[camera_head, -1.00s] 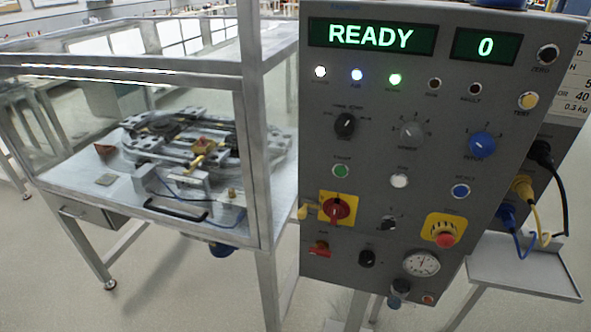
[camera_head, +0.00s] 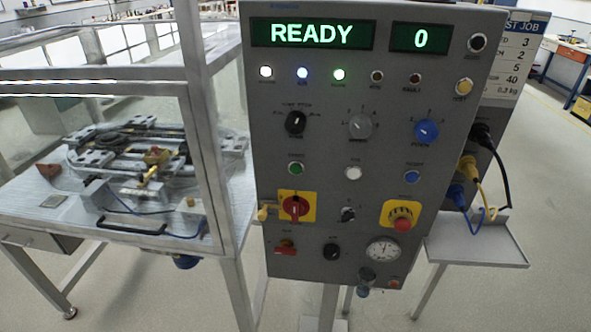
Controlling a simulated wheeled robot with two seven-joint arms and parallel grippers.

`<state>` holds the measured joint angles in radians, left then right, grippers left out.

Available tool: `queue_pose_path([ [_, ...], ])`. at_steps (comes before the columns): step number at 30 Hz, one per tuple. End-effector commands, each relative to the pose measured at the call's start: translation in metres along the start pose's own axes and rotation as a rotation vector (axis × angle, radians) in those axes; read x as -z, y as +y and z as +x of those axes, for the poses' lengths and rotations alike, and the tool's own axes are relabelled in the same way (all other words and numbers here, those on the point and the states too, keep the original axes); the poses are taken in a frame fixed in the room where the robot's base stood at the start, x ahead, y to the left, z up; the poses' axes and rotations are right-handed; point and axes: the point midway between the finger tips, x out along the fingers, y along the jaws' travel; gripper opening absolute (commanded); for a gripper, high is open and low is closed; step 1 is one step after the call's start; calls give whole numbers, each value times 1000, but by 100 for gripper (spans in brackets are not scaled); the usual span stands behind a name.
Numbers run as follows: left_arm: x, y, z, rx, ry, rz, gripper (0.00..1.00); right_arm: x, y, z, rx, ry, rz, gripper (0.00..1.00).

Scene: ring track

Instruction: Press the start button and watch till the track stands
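The grey control panel (camera_head: 320,225) stands upright in the middle of the view. Its display (camera_head: 312,34) reads READY and its counter (camera_head: 419,38) reads 0. A green button (camera_head: 295,168), likely the start button, sits on the left of the panel; its label is too small to read. A white button (camera_head: 353,173) and a blue button (camera_head: 412,177) are in the same row. The ring track (camera_head: 130,155) lies inside the clear-walled enclosure at the left; one frame cannot show whether it moves. Neither of my grippers is in view.
A red emergency stop (camera_head: 402,222) on a yellow plate and a red rotary switch (camera_head: 295,206) are lower on the panel. The floor at the right is clear.

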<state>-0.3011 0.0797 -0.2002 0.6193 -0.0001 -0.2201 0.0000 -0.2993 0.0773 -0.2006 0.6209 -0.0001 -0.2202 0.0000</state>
Motion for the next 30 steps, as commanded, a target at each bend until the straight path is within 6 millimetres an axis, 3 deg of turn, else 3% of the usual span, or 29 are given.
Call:
queue_pose_path([
  [2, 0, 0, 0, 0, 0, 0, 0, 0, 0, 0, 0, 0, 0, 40],
  [11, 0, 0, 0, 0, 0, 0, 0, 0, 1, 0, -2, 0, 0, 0],
  [30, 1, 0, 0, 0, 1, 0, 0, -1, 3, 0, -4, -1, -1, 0],
])
